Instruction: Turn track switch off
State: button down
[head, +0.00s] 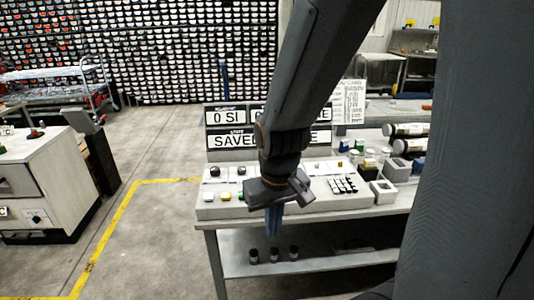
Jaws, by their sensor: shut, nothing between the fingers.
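A white control panel (239,207) with several knobs, coloured buttons and a keypad (342,184) lies on a workbench. Black knobs (242,170) sit along its back left part, with white and yellow buttons (226,196) in front of them. I cannot tell which control is the track switch. My gripper (273,222) is shut and empty, pointing down at the panel's front edge, and it hides part of the panel's middle. Whether it touches the panel is unclear.
Small bottles, boxes and dark cylinders (405,129) crowd the bench's right side. Several black-capped jars (273,255) stand on the lower shelf (310,263). A white cabinet (40,185) stands at the left. The floor between them is clear, with a yellow line (120,222).

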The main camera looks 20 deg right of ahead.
aim_at(215, 171)
jog(key=u, duration=0.05)
jog(key=k, duration=0.5)
jog(key=z, duration=0.6)
jog(key=i, duration=1.6)
jog(key=u, duration=0.7)
